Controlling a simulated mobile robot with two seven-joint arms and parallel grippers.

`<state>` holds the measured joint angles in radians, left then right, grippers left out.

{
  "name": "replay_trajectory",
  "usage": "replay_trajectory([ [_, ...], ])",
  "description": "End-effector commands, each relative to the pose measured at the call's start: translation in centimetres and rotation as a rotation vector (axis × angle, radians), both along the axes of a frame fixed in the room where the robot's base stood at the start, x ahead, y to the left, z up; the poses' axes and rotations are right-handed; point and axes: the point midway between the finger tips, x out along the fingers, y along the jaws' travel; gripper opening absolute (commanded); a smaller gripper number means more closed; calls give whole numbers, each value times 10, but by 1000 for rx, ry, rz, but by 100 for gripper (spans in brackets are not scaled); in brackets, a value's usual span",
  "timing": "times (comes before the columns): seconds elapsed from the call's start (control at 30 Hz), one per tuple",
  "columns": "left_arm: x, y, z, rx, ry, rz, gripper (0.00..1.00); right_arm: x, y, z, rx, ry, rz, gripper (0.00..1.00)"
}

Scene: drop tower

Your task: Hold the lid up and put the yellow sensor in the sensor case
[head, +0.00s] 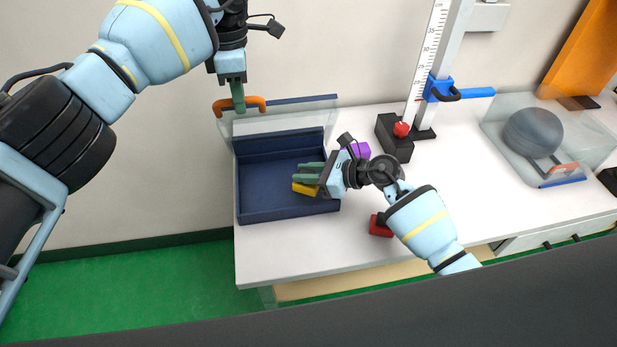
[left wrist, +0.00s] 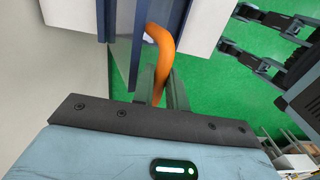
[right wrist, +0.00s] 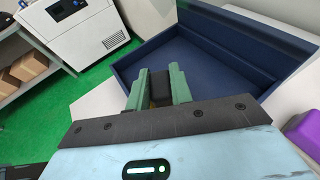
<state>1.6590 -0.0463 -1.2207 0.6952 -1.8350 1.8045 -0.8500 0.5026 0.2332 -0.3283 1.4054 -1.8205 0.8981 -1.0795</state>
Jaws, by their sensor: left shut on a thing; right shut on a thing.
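The sensor case is an open navy box (head: 265,203) at the table's left end; it also shows in the right wrist view (right wrist: 160,58). Its clear lid (head: 288,117) stands raised at the back. My left gripper (head: 238,106) is shut on the lid's orange handle (head: 258,102), which also shows in the left wrist view (left wrist: 158,50). My right gripper (head: 298,172) is shut on the yellow sensor (head: 306,188), over the right part of the case. In the right wrist view a dark part (right wrist: 160,84) shows between the fingers. I cannot tell whether the sensor touches the case floor.
A purple block (head: 360,150) and a red block (head: 379,228) lie near my right arm. A black block with a red ball (head: 401,130) stands by the ruler post (head: 428,60). A clear case with a grey ball (head: 533,132) is at the right.

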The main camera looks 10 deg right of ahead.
Motion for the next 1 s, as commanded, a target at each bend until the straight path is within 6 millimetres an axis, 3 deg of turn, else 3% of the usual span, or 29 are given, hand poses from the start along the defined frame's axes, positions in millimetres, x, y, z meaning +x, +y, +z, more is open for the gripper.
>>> replay_trajectory([
  [0.07,1,2,-5,4,3,5,0,7,0,-3,4,3,-2,0],
  [0.5,1,2,-5,4,3,5,0,6,0,-34,1,2,0,0],
  [1.0,1,2,-5,3,3,5,0,6,0,-38,2,1,1,0],
])
